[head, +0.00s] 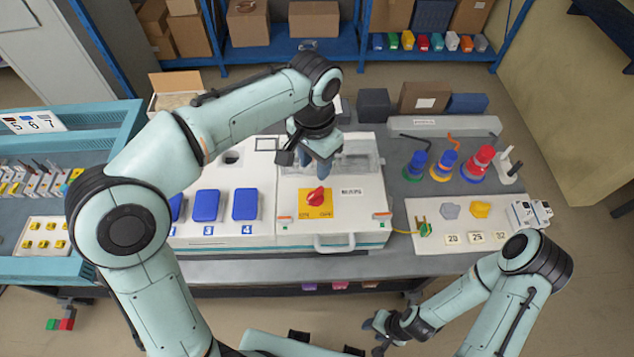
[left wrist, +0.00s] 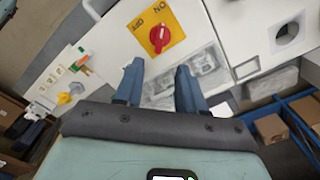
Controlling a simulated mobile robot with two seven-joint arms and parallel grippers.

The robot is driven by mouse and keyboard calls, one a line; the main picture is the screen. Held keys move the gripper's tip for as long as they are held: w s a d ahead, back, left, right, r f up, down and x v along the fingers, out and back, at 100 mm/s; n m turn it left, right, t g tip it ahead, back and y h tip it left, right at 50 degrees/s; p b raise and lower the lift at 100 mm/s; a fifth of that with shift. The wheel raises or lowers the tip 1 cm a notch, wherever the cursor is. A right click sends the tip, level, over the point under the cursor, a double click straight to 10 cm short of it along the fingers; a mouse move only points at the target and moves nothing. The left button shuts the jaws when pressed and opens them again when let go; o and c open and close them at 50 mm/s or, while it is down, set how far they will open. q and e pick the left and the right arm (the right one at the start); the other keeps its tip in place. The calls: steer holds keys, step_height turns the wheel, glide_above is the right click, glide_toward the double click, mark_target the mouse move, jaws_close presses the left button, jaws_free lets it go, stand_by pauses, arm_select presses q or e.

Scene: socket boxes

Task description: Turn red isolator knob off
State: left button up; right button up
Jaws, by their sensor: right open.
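The red isolator knob (head: 317,197) sits on a yellow plate (head: 326,209) on the front of the white box (head: 360,222). In the left wrist view the knob (left wrist: 160,36) is just beyond my fingertips, with ON and OFF lettered on the plate's far edge. I cannot tell for sure which mark it points to. My left gripper (head: 316,172) hangs above the box, behind the knob and not touching it. Its two fingers are apart and empty in the left wrist view (left wrist: 157,72). My right gripper (head: 377,331) is open and empty, low in front of the bench.
Blue covers (head: 206,205) lie left of the knob, and a handle (head: 335,243) is on the box front. A clear lid (head: 358,163) is behind the knob. Plug stands (head: 445,165) and a white board (head: 470,235) lie to the right.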

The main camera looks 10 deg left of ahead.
mark_target(315, 193)
arm_select(q)
step_height(315, 193, down, 10)
steer(key=shift+f+b, duration=0.1)
steer(key=shift+b, duration=0.55)
steer(key=shift+f, duration=0.55)
arm_select(e)
steer(key=shift+s+f, duration=0.85)
steer(key=shift+f, duration=0.25)
arm_select(q)
jaws_close()
